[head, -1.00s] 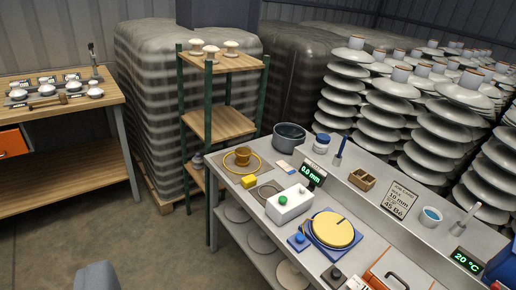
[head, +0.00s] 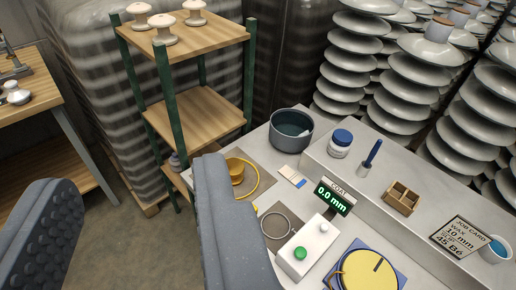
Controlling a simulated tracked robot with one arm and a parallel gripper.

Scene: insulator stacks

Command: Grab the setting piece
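My gripper (head: 136,178) is open and empty. Its two grey padded fingers stand wide apart, the right one covering part of the bench's left end. Nothing in view is labelled as the setting piece. On the bench, a yellow cup-shaped piece (head: 236,172) with a yellow loop stands on a brown mat, just right of the right fingertip and partly behind it. A small yellow block is almost wholly hidden behind that finger. A small white, tan and blue piece (head: 292,177) lies flat farther right. A coat display (head: 334,197) reads 0.0 mm.
A white box with a green button (head: 308,248) and a yellow disc (head: 366,273) are at the front. A dark pot (head: 291,130), blue-lidded jar (head: 340,143) and wooden box (head: 402,198) stand farther back. A green-post shelf (head: 168,100) is left; insulator stacks (head: 440,90) rise behind.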

